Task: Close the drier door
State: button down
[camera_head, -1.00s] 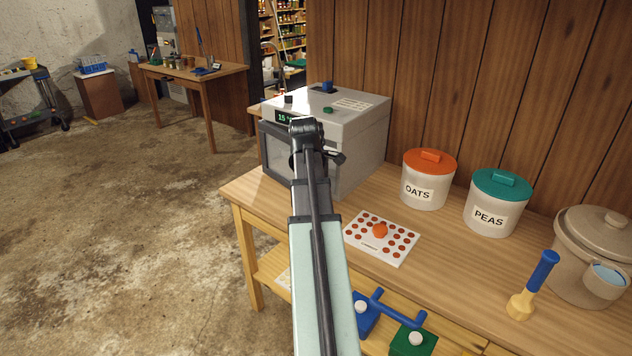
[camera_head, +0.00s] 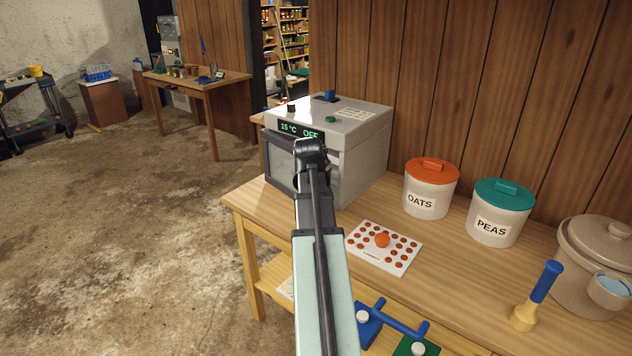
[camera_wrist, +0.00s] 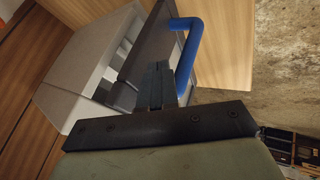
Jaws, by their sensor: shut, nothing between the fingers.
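The drier (camera_head: 360,155) is a grey box on the wooden table, with a lit display reading 15 °C OFF. Its dark door (camera_head: 279,166) shows at the front left, partly hidden by my arm. In the wrist view the door (camera_wrist: 146,42) stands partly open, with a gap to the drier body (camera_wrist: 85,65) and pale inner parts showing. The blue handle (camera_wrist: 186,50) is on the door's outer side. My gripper (camera_wrist: 160,82) is shut and empty, close to the door's outer face beside the handle; I cannot tell whether it touches. Its fingertips are hidden in the head view.
On the table stand an OATS canister (camera_head: 430,188), a PEAS canister (camera_head: 498,212), a large beige pot (camera_head: 592,255) and a blue-and-yellow tool (camera_head: 538,297). A white card with red dots (camera_head: 384,247) lies before the drier. The floor left of the table is open.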

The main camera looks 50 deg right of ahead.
jog(key=x, duration=0.7)
jog(key=shift+d+f, duration=0.15)
jog(key=d, duration=0.7)
jog(key=s+v, duration=0.1)
jog(key=v, duration=1)
jog(key=shift+s+f, duration=0.25)
jog(key=shift+f, duration=0.1)
jog(key=shift+a, duration=0.1)
